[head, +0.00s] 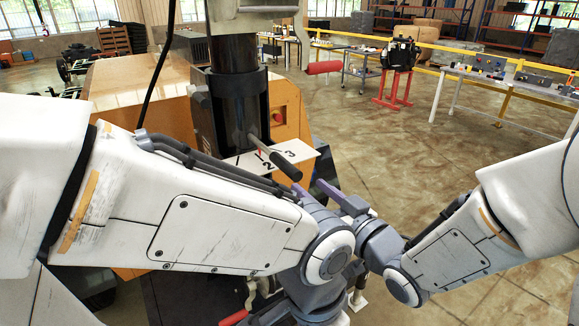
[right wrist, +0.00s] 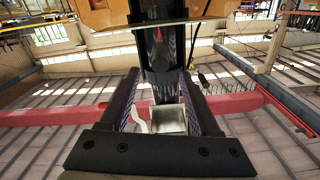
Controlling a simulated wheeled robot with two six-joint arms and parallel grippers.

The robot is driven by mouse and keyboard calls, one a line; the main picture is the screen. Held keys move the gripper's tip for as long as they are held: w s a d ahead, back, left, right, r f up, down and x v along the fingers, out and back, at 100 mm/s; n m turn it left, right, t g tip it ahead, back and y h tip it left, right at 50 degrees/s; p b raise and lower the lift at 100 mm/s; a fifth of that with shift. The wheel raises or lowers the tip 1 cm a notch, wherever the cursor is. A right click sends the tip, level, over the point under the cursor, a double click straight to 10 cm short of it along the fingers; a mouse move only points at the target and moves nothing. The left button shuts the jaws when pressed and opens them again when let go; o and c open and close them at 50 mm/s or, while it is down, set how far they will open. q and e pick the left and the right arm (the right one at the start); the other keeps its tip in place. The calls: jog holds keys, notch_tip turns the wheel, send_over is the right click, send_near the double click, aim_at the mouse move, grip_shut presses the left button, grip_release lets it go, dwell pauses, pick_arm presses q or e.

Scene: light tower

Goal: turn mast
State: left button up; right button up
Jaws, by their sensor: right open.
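The mast (head: 234,85) is a thick dark upright cylinder at the upper left of centre in the head view. A dark handle bar (head: 274,157) juts from its base over a white plate (head: 299,152) with black numbers. My right gripper (head: 338,194) is open, its purple-grey fingers beside the handle's free end and apart from it. In the right wrist view the mast (right wrist: 160,75) rises behind the two spread fingers (right wrist: 158,80); I cannot tell any contact there. My left arm crosses the front, and its jaws cannot be made out.
An orange housing (head: 135,85) stands behind the mast. Work tables (head: 500,80) and a yellow rail stand farther back. The floor (head: 420,160) on the right is clear. My two wrists are close together.

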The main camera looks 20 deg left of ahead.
aim_at(288, 168)
jog(key=p+x, duration=0.3)
jog(key=x, duration=0.5)
jog(key=shift+w+a+r+p, duration=0.1)
jog(key=shift+w+a+p, duration=0.05)
jog(key=shift+a+p, duration=0.15)
jog(key=shift+w+a, duration=0.35)
grip_shut()
dwell(0.7)
